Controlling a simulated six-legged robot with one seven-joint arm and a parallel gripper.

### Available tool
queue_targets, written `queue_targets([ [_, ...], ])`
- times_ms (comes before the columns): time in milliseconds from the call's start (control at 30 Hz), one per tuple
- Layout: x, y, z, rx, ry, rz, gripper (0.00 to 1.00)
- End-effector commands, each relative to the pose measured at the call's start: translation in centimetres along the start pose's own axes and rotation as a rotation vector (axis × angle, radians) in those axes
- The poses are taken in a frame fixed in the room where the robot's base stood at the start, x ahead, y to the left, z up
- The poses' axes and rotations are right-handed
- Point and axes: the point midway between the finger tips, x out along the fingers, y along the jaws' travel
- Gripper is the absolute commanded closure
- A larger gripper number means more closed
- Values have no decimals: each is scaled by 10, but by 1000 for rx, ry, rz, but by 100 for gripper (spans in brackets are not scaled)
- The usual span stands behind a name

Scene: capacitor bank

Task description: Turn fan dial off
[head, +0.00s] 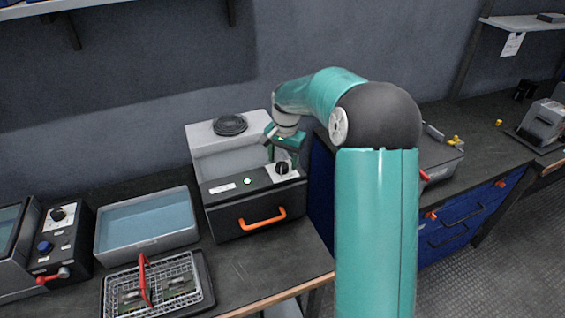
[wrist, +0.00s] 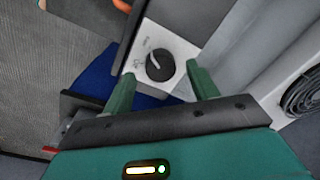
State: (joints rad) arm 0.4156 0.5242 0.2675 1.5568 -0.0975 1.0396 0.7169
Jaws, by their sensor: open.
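The fan dial (head: 282,168) is a black knob on a white plate at the right front of a grey and black fan unit (head: 240,215). In the wrist view the dial (wrist: 160,65) shows a pale pointer line, with small markings on the plate that I cannot read. My gripper (head: 284,155) is close above the dial in the head view. In the wrist view its two green fingers (wrist: 158,84) are open and spread, with the dial between and just beyond the tips. I cannot tell whether they touch it.
The unit has a round black fan grille (head: 230,125) on top and an orange handle (head: 264,219) in front. A tray of blue liquid (head: 147,246), a wire basket with a red handle (head: 150,290) and a control box with another knob (head: 58,240) stand to the left. Blue drawers (head: 470,215) are at right.

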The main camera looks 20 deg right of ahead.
Motion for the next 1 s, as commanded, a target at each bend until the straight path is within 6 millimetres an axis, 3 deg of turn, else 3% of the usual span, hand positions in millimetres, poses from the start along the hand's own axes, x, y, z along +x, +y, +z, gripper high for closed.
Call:
queue_targets([
  [133, 14, 0, 0, 0, -2, 0, 41],
  [433, 18, -1, 0, 0, 0, -1, 41],
  [467, 18, -1, 0, 0, 0, -1, 43],
  [600, 17, 0, 0, 0, 0, -1, 71],
  [700, 17, -1, 0, 0, 0, -1, 86],
  [1000, 17, 0, 0, -28, -1, -1, 86],
])
